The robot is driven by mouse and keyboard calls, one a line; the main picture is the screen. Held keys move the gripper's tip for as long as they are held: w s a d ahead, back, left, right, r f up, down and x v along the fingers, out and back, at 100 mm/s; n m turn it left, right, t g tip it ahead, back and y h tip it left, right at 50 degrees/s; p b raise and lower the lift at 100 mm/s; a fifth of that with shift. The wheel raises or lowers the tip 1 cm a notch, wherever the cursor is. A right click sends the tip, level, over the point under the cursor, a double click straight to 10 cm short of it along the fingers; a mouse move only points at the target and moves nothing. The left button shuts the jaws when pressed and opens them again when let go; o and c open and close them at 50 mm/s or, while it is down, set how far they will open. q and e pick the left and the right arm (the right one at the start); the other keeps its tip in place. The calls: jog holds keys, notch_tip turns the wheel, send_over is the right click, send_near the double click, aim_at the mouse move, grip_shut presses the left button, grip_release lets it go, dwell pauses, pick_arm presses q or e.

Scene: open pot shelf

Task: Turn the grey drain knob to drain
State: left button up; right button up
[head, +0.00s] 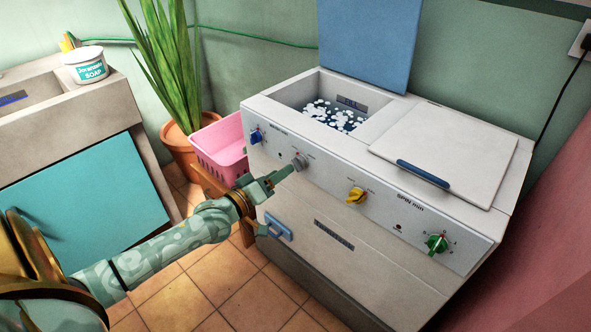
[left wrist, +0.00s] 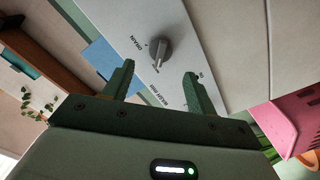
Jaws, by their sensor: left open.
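The grey drain knob (head: 299,161) sits on the washer's sloped front panel, between the blue and yellow knobs. In the left wrist view the knob (left wrist: 162,50) lies just beyond the fingertips, roughly centred between them. The word DRAIN is printed to its left there, and the knob's ridge with a pale mark points downward, not at that word. My left gripper (head: 283,175) is in front of the panel, just below and left of the knob. Its two green fingers (left wrist: 159,70) are open and empty, apart from the knob. My right gripper is not in view.
The white washer (head: 330,246) has an open blue lid (head: 370,40) and a tub of foamy water. Blue (head: 256,137), yellow (head: 356,196) and green (head: 437,243) knobs share the panel. A pink basket (head: 221,148) and a potted plant (head: 166,65) stand left of it.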

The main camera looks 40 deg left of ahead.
aim_at(293, 164)
pick_arm(q)
jog(key=w+b, duration=0.1)
jog(key=w, duration=0.4)
jog(key=shift+w+d+b, duration=0.2)
jog(key=shift+w+b, duration=0.1)
jog(key=shift+b, duration=0.05)
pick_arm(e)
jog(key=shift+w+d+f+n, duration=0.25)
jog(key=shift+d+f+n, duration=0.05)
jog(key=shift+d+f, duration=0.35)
pick_arm(q)
jog(key=c, duration=1)
